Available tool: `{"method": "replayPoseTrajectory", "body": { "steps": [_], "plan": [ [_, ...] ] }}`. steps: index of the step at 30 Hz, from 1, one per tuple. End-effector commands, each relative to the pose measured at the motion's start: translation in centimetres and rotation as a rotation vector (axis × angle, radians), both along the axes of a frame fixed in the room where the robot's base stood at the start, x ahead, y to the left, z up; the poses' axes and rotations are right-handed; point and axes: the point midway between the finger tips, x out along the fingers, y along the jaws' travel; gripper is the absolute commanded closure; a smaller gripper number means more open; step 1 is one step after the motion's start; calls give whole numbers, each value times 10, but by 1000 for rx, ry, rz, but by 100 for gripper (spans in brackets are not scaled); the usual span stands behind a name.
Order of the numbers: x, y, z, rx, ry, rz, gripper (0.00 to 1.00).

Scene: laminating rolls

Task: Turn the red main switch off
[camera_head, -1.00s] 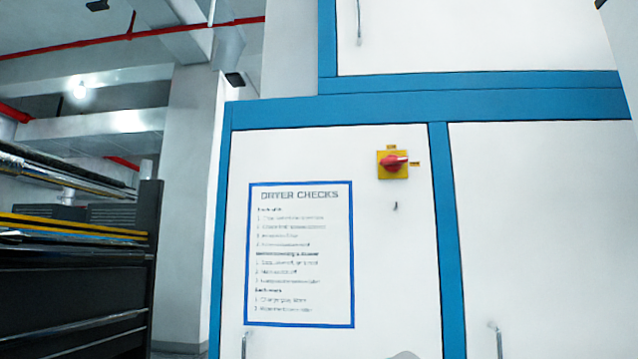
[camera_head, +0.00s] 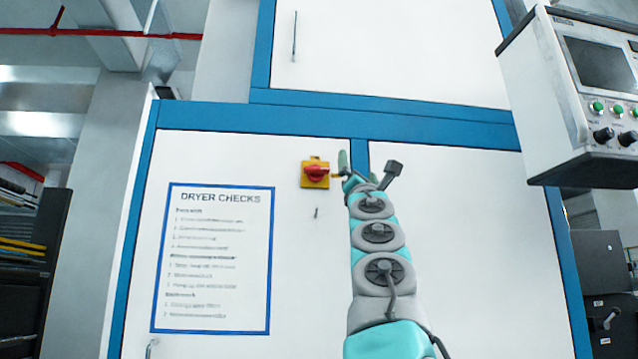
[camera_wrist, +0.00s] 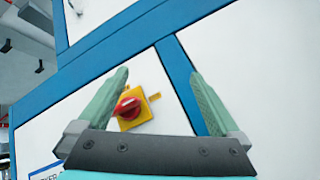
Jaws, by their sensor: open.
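The red main switch (camera_head: 315,173) is a rotary knob on a yellow square plate, on the upper right of a white, blue-framed cabinet door. Its handle lies roughly sideways in the head view, with small yellow labels above and to the right of the plate. In the wrist view the switch (camera_wrist: 127,108) shows near the left finger, left of the middle between the jaws. My gripper (camera_head: 347,166) is just right of the switch in the head view. Its two green fingers (camera_wrist: 160,78) are spread and empty in the wrist view. Whether a finger touches the plate cannot be told.
A "DRYER CHECKS" sheet (camera_head: 213,258) is on the same door, left of and below the switch. A control box (camera_head: 590,90) with a screen and knobs juts out at upper right. A door handle (camera_head: 151,348) shows at lower left.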

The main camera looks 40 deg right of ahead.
Motion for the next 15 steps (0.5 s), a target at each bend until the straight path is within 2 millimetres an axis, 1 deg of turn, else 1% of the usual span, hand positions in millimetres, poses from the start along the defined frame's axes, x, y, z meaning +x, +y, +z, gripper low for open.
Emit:
{"method": "replayPoseTrajectory", "body": {
  "steps": [1,5,9,12,15],
  "plan": [
    [-2,5,0,-105,49,-44,0],
    [3,26,-4,-366,192,-153,0],
    [7,41,-22,-598,333,-262,0],
    [8,46,-36,-708,405,-317,0],
    [10,49,-45,-775,452,-348,0]
  ]
}}
